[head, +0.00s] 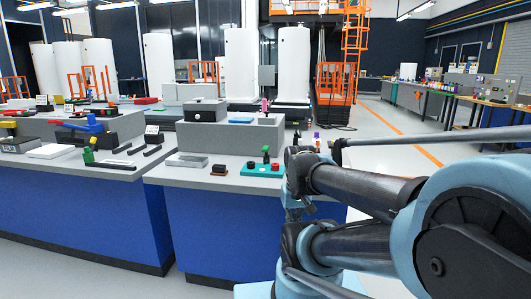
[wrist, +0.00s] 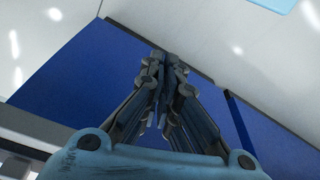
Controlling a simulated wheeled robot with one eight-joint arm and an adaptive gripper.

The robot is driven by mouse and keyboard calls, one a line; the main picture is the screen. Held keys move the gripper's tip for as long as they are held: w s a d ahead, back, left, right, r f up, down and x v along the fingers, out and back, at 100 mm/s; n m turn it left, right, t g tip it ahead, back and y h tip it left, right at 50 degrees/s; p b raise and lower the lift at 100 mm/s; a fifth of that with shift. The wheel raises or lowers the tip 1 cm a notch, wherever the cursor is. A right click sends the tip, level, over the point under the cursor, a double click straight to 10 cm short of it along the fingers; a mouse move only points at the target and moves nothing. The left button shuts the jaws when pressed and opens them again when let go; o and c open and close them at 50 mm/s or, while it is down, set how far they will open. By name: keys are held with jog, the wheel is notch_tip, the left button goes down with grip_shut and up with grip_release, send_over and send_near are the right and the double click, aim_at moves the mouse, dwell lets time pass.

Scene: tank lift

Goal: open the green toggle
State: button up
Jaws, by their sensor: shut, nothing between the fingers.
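Two green upright parts could be the green toggle, and I cannot tell which is meant. One is a small green-topped stick (head: 265,150) on a teal plate (head: 256,170) at the counter's right end, left of my arm. The other is a green piece (head: 88,155) on the left counter. Neither shows in the wrist view. My gripper (wrist: 165,62) is shut and empty, with the blue cabinet front (wrist: 75,75) behind it. In the head view my arm reaches in from the right and its end is hard to make out beside the counter's right end.
White tanks (head: 292,65) and an orange lift stand behind. The floor at right is open.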

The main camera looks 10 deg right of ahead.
jog(key=o, duration=0.8)
notch_tip(320, 180, up, 2)
jog(key=shift+s+r, duration=0.1)
notch_tip(320, 180, up, 28)
jog(key=m+g, duration=0.2)
jog(key=m, duration=0.2)
send_over(265, 147)
jog(key=f, duration=1.6)
jog(key=shift+s+f, duration=0.2)
jog(key=shift+f, duration=0.05)
jog(key=shift+c, duration=0.5)
grip_shut()
